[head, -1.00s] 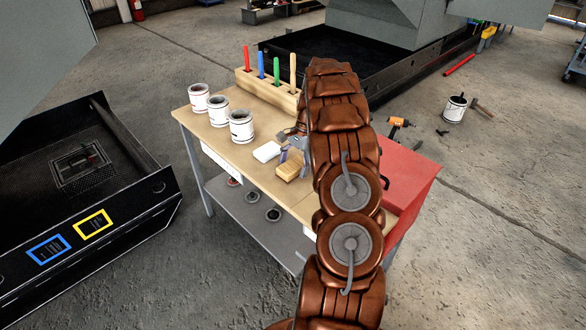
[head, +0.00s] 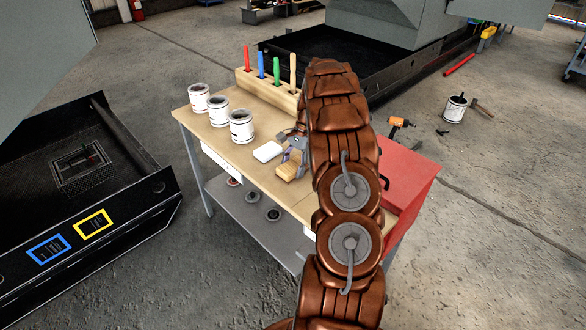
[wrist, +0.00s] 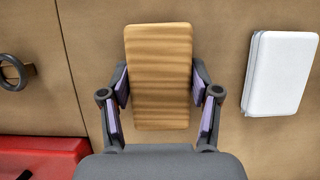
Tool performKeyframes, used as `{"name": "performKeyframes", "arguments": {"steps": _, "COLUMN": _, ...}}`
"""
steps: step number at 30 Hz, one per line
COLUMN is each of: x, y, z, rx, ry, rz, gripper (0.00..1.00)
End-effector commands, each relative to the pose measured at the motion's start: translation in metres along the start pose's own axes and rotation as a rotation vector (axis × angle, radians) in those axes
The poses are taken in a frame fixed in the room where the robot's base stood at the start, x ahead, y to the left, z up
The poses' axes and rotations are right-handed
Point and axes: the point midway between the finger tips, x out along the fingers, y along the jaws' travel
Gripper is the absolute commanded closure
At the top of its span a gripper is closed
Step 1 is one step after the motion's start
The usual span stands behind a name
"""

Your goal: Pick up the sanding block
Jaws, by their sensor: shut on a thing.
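The sanding block is a tan, wood-coloured block with faint stripes. It shows in the middle of the wrist view (wrist: 158,75) and on the workbench in the head view (head: 290,171). My gripper (wrist: 160,88) has its two purple-padded fingers against the block's left and right sides and is shut on it. In the head view my gripper (head: 296,155) is partly hidden by my arm. I cannot tell whether the block is touching the bench top or just above it.
A white block (head: 267,151) lies beside the sanding block on the workbench (head: 245,167). Several white cans (head: 241,127) stand to the left. A wooden rack (head: 267,91) with coloured sticks stands at the back. A red toolbox (head: 412,180) is at the right.

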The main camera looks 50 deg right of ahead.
Motion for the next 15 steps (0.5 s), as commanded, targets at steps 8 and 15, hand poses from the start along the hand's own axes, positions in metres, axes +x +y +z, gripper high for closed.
{"name": "performKeyframes", "arguments": {"steps": 8, "x": -0.0001, "y": 0.0002, "z": 0.0, "rx": 0.0, "ry": 0.0, "rz": 0.0, "gripper": 0.75}}
{"name": "performKeyframes", "arguments": {"steps": 15, "x": -0.0048, "y": 0.0002, "z": 0.0014, "rx": 0.0, "ry": 0.001, "rz": -0.001, "gripper": 0.75}}
